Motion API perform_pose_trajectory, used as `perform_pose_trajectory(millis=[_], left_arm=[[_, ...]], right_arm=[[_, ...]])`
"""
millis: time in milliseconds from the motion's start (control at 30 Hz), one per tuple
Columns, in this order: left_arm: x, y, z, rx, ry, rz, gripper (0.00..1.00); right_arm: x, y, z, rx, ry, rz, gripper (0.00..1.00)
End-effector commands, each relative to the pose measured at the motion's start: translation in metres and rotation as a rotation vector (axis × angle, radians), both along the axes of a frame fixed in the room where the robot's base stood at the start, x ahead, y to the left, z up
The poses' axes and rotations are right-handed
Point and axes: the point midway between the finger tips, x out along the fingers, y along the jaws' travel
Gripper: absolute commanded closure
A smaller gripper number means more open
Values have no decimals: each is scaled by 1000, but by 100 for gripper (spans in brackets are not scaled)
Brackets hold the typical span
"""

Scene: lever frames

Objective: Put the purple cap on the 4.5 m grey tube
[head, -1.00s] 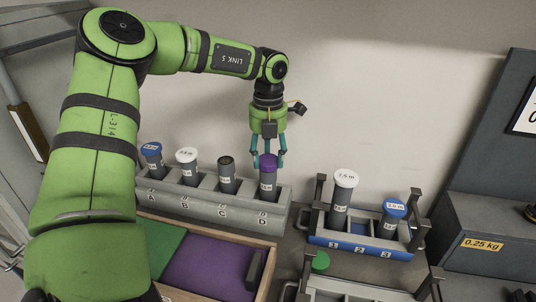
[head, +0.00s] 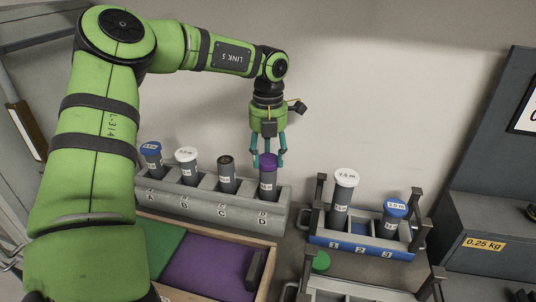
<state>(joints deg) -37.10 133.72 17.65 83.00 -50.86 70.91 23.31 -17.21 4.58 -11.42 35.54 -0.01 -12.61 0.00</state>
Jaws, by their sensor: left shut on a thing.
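The purple cap (head: 268,160) sits at the top of a grey tube (head: 268,182) standing upright in slot D of the grey rack (head: 192,209). The tube's label is too small to read for certain. My left gripper (head: 268,161) points straight down from above, its teal fingers shut on the purple cap. I cannot tell whether the cap is fully seated. An uncapped grey tube (head: 227,176) with a dark open top stands in slot C. My right gripper is out of view.
Slot A holds a blue-capped tube (head: 151,157), slot B a white-capped one (head: 187,166). A blue-fronted rack (head: 355,247) at right holds a white-capped tube (head: 342,196) and a blue-capped tube (head: 394,218). A green cap (head: 321,262) lies in front. A wooden tray (head: 262,283) has green and purple areas.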

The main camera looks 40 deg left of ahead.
Motion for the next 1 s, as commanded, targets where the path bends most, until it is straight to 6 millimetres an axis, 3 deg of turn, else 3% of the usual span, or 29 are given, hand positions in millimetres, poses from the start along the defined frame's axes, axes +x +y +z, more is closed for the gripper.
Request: perform_pose_trajectory(millis=[1000], left_arm=[[0, 0, -3, 0, 0, 0, 67]], right_arm=[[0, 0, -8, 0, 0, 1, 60]])
